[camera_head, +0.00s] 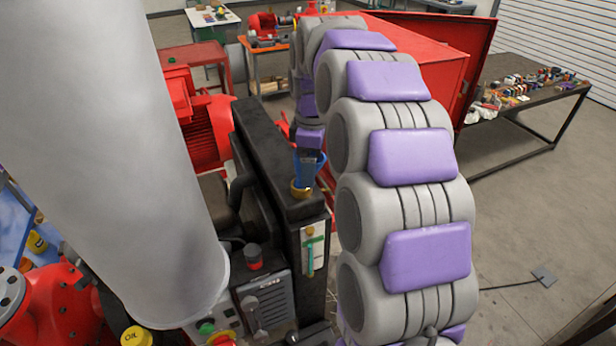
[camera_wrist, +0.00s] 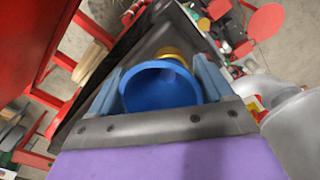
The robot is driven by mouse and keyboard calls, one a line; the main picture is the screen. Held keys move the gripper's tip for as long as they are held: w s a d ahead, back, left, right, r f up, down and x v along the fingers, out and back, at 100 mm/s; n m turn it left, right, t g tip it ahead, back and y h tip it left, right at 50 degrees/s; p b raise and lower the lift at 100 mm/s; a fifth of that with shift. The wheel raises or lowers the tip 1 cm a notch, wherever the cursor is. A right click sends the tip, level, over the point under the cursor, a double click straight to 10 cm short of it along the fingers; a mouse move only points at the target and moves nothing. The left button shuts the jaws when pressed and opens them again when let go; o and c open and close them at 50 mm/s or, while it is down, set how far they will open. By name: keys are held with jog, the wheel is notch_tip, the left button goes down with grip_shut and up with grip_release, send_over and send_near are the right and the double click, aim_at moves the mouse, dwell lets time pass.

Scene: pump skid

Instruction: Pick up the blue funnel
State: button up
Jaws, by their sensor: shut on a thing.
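The blue funnel (camera_head: 306,168) stands upright at the top of the black tank-like housing (camera_head: 262,150), over a brass-coloured filler neck (camera_head: 301,190). In the wrist view the funnel (camera_wrist: 158,90) shows its round open mouth, with the brass ring (camera_wrist: 172,54) just beyond it. My gripper (camera_head: 311,155) is at the funnel from above. In the wrist view its two blue-grey fingers (camera_wrist: 160,82) lie on either side of the funnel and are shut on it. Whether the funnel's spout is still inside the neck is hidden.
A control box (camera_head: 262,298) with knobs stands in front of the housing. A red motor (camera_head: 205,130) is behind it to the left. A large grey cylinder (camera_head: 120,150) blocks the left of the head view. A table with small items (camera_head: 520,95) is at the right; the floor there is mostly clear.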

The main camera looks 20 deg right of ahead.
aim_at(297, 166)
jog(key=shift+c, duration=0.7)
jog(key=shift+w+a, duration=0.2)
jog(key=shift+a, duration=1.4)
jog(key=shift+c, duration=1.3)
jog(key=shift+d, duration=0.4)
jog(key=shift+r, duration=0.1)
jog(key=shift+r, duration=0.4)
jog(key=shift+s+d+r, duration=0.1)
jog(key=shift+d+r, duration=0.1)
jog(key=shift+r, duration=1.1)
jog(key=s+a+b, duration=0.1)
jog(key=s+a, duration=0.3)
jog(key=s, duration=0.3)
jog(key=s+a+r+b, duration=0.1)
jog(key=s+a, duration=0.3)
jog(key=s, duration=0.2)
jog(key=shift+s+a+r+b, duration=0.2)
jog(key=shift+s+r+b, duration=0.05)
jog(key=shift+s+b, duration=0.15)
